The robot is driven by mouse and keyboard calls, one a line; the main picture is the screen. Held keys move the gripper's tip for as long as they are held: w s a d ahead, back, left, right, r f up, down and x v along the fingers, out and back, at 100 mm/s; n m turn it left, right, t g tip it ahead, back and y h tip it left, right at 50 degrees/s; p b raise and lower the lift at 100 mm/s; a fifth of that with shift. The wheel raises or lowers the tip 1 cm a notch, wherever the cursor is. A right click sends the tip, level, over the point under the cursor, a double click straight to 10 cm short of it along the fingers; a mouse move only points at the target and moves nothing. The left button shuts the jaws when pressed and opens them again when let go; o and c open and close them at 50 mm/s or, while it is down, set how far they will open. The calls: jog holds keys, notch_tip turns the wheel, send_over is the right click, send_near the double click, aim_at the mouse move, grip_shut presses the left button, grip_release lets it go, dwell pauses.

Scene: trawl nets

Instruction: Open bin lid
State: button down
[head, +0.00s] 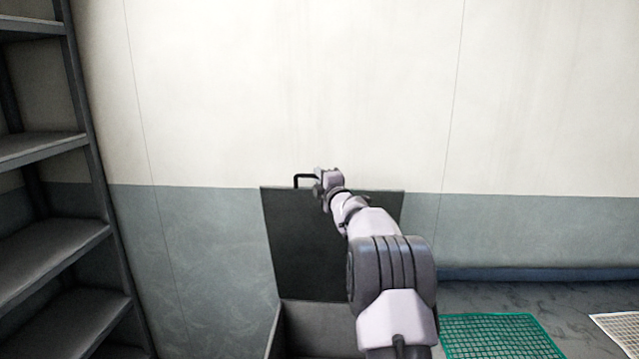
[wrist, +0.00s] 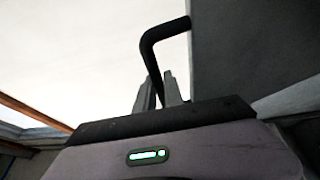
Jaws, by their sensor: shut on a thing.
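The dark bin lid (head: 305,245) stands upright, raised at the back of the grey bin (head: 318,322) against the wall. A black bar handle (head: 304,176) sticks up at the lid's top edge. My gripper (head: 317,183) is at that handle, at the top of the lid. In the wrist view the black handle (wrist: 150,55) runs down between the two fingers of my gripper (wrist: 161,90), which are shut on it. The lid (wrist: 245,60) shows there as a grey panel at the right. My arm hides part of the lid and the bin's right side in the head view.
A dark metal shelf unit (head: 95,150) with bare shelves stands at the left. A green net mat (head: 500,337) and a white net mat (head: 617,330) lie on the floor at the right. The wall (head: 290,90) is close behind the lid.

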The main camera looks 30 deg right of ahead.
jog(key=c, duration=1.5)
grip_release()
jog(key=shift+o, duration=0.2)
jog(key=b+v, duration=0.2)
jog(key=v, duration=1.5)
jog(key=shift+s+b, duration=0.2)
jog(key=shift+b, duration=0.2)
jog(key=shift+a, duration=0.1)
